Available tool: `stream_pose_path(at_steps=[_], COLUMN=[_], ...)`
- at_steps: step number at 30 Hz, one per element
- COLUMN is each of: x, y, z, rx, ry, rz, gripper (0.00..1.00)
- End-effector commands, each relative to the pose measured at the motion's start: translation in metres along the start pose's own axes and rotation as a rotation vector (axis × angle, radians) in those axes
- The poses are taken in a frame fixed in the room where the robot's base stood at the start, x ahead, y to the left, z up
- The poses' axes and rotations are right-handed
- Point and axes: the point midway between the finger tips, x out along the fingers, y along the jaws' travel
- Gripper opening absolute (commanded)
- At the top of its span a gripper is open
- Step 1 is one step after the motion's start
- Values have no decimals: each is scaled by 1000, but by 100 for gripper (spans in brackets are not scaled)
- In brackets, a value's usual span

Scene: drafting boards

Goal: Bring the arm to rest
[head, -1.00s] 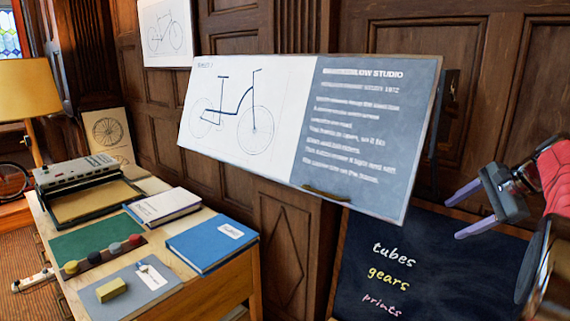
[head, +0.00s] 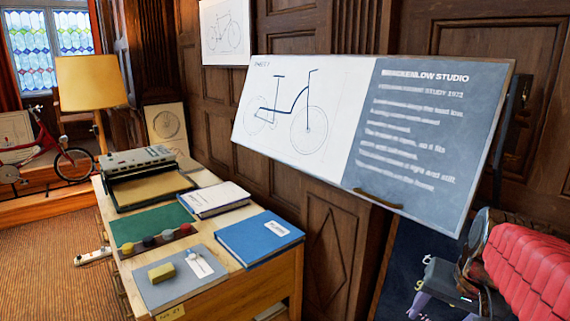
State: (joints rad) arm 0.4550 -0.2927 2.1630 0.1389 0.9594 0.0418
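My gripper (head: 440,311) is at the bottom right of the head view, low in front of the dark chalkboard. Its purple fingers stand apart, with nothing seen between them. The frame's bottom edge cuts off part of the fingers. My red-covered arm folds in from the right edge above it. The gripper is below and to the right of the drafting board (head: 420,137), apart from it in the picture.
A wooden desk (head: 262,290) at the left holds a blue book (head: 255,240), a white book (head: 212,198), a yellow block (head: 162,272) and a grey machine (head: 140,163). A lamp (head: 92,85) and red bicycle (head: 45,150) stand behind. Carpet (head: 45,265) is open at the left.

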Motion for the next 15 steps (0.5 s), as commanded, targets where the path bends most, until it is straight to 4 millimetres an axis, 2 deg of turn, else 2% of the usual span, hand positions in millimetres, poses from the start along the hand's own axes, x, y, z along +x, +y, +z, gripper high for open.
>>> stream_pose_path(at_steps=[1, 3, 15], x=[0, 1, 1], y=[-6, -12, -40], z=[15, 33, 126], rx=[-52, -117, -399], ry=[5, 13, 61], rz=[6, 15, 10], gripper=[61, 61, 61])
